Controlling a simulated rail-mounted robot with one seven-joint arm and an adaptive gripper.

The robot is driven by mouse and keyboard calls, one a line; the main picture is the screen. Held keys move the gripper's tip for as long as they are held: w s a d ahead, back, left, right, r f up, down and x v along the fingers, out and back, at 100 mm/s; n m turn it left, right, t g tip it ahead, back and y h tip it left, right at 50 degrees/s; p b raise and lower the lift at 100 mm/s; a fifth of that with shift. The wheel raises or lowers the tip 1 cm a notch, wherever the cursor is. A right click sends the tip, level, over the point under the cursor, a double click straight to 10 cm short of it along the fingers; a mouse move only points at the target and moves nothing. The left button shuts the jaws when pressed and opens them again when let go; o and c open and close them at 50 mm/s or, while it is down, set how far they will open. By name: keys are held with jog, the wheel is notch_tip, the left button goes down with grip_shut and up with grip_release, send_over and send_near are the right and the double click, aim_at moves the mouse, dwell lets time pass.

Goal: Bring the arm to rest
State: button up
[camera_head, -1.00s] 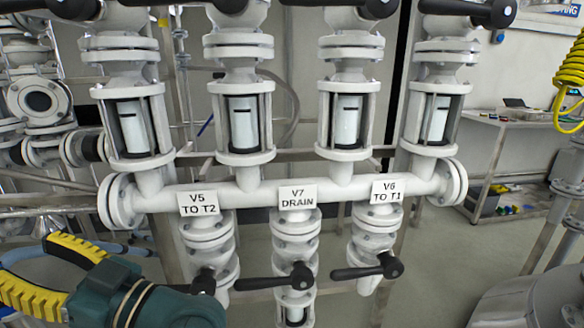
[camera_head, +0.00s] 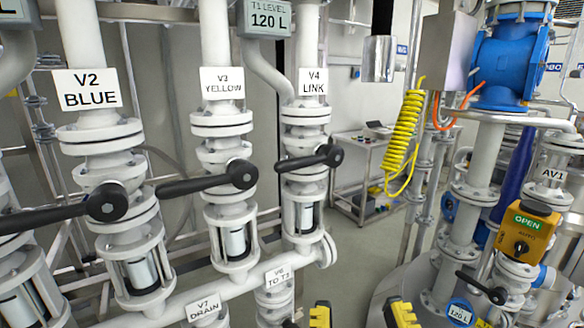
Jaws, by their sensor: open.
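My gripper (camera_head: 360,312) shows at the bottom edge, right of centre, as two yellow and black fingertips. They stand clearly apart, so it is open, and I see nothing between them. The rest of my arm is below the picture.
Black lever handles on V2 (camera_head: 106,205), V3 (camera_head: 242,174) and V4 (camera_head: 328,156) stick out leftward. A blue valve (camera_head: 508,65), a coiled yellow hose (camera_head: 402,130) and the AV1 actuator reading OPEN (camera_head: 525,232) are right. A bench (camera_head: 352,140) stands behind.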

notch_tip(320, 180, up, 39)
jog(key=d+m+h+p, duration=0.1)
jog(key=p, duration=3.7)
jog(key=shift+s+f+m, duration=0.15)
jog(key=shift+s+m, duration=0.1)
jog(key=shift+m, duration=0.15)
